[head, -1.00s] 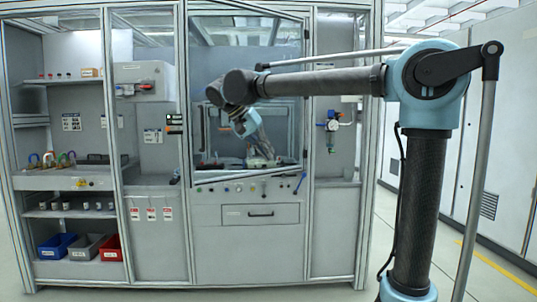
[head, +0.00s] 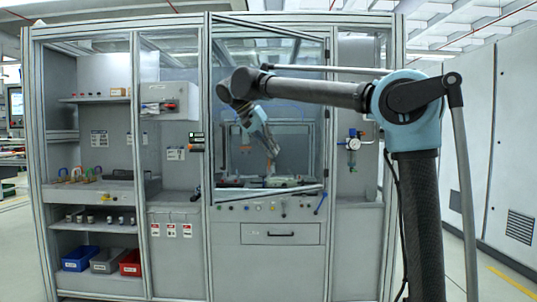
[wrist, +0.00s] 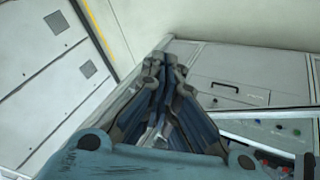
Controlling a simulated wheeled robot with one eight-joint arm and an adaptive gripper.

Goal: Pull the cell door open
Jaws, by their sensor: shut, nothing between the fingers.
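The cell door (head: 268,196) is a glazed, metal-framed panel in the middle of the cell front in the head view. Its left edge stands out nearer to me than its right edge, so it looks partly open. A dark block with a green mark (head: 197,140) sits by its left edge. My forearm reaches left across the door, and my blue wrist hangs down in front of or behind the glass; I cannot tell which. In the wrist view my gripper (wrist: 165,62) is shut and empty. Whether it touches the door is unclear.
Below the door are a row of buttons (head: 260,208) and a drawer (head: 280,234). Shelves with coloured bins (head: 105,261) stand at the left. A gauge unit (head: 353,143) hangs on the right. Grey cabinets (head: 515,150) line the right side, with floor between.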

